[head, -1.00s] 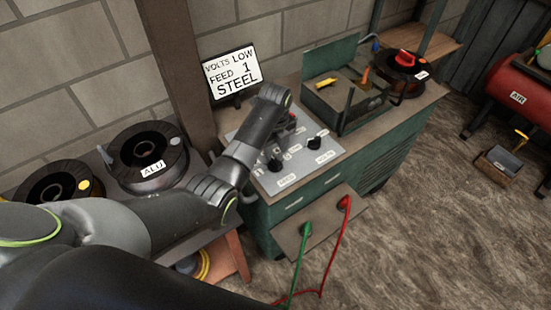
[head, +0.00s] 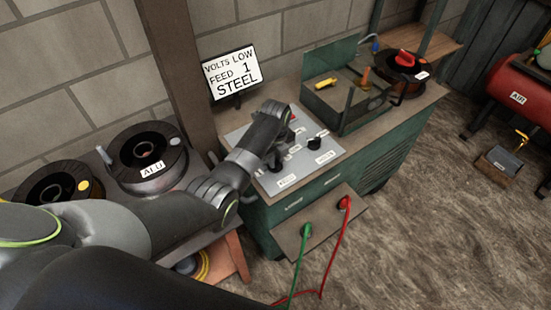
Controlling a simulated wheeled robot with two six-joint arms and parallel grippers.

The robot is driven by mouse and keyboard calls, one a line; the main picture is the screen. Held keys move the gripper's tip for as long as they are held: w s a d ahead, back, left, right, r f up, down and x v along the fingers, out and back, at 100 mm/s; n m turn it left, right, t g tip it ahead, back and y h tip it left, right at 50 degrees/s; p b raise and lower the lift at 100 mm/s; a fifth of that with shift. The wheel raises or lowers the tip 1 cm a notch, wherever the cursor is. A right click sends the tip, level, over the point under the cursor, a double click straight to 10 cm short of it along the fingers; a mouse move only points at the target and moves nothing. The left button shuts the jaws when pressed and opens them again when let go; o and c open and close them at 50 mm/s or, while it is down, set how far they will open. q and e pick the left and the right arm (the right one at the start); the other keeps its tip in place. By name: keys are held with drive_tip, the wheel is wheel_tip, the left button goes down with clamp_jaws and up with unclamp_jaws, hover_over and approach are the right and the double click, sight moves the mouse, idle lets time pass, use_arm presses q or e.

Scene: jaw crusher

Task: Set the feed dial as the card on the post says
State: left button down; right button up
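The card (head: 231,73) on the post reads VOLTS LOW, FEED 1, STEEL. The grey control panel (head: 318,158) lies on top of the green machine, with small labels too blurred to read surely. A black knob (head: 314,143) stands clear on its right. Another dark knob (head: 275,165) shows at its front left, beside my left arm. My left gripper (head: 284,136) is low over the middle of the panel, pointing down. My wrist hides its fingers and what is under them, so I cannot tell whether it touches a knob. My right gripper is out of view.
A wire spool marked ALU (head: 150,157) sits left of the machine. An open green box (head: 345,90) with a yellow-handled tool is behind the panel. A spool (head: 401,72) stands at the back right. Green (head: 303,255) and red (head: 336,235) cables hang in front.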

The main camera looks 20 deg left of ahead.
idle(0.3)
use_arm(q)
drive_tip(key=shift+r+n+p, duration=0.15)
drive_tip(key=shift+n+p, duration=0.4)
drive_tip(key=shift+n, duration=0.05)
drive_tip(key=shift+n+p, duration=0.85)
drive_tip(key=shift+n, duration=0.35)
drive_tip(key=n+p, duration=0.2)
drive_tip(key=n, duration=0.2)
drive_tip(key=shift+w, duration=0.1)
drive_tip(key=n+p, duration=0.1)
drive_tip(key=n, duration=0.3)
drive_tip(key=shift+n, duration=0.4)
drive_tip(key=shift+n+p, duration=0.35)
drive_tip(key=shift+n, duration=1.45)
drive_tip(key=c, duration=1.4)
unclamp_jaws()
